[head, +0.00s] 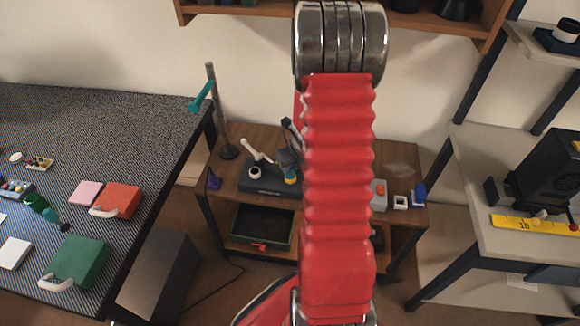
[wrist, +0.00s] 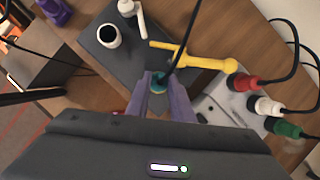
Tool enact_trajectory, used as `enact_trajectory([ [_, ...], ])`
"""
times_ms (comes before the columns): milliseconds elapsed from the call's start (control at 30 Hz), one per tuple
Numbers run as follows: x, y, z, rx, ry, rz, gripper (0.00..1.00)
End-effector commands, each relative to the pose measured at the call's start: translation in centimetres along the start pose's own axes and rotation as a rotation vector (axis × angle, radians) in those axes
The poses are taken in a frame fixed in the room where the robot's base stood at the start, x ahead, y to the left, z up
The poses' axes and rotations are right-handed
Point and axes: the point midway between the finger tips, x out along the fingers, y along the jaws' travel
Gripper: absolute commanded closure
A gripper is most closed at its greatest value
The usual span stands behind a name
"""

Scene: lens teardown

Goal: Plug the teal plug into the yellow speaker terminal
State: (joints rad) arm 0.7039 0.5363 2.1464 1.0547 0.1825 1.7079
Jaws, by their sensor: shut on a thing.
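My gripper (wrist: 158,84), with purple fingers in the wrist view, is shut on the teal plug (wrist: 157,86). Only a small part of the plug shows between the fingertips, and a black cable rises from it. Just beyond it is a yellow part (wrist: 205,62) with a thin bar, a crosspiece and a rounded end towards the right. I cannot tell for sure that this is the speaker terminal, or whether the plug touches it. In the head view, my red arm hides much of this area, and a small yellow spot (head: 290,180) shows beside it.
In the wrist view, red (wrist: 243,82), white (wrist: 267,106) and green (wrist: 287,128) plugs with black cables stand at a pale box on the right.

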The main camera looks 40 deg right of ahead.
Motion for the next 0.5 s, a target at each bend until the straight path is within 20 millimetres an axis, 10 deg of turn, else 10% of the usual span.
enact_trajectory([
  [167,0.01,0.02,-0.06,0.000,0.001,0.001,1.00],
  [200,0.01,0.02,-0.07,0.000,0.001,0.001,0.77],
  [500,-0.01,0.02,-0.03,-0.001,0.001,0.000,0.58],
])
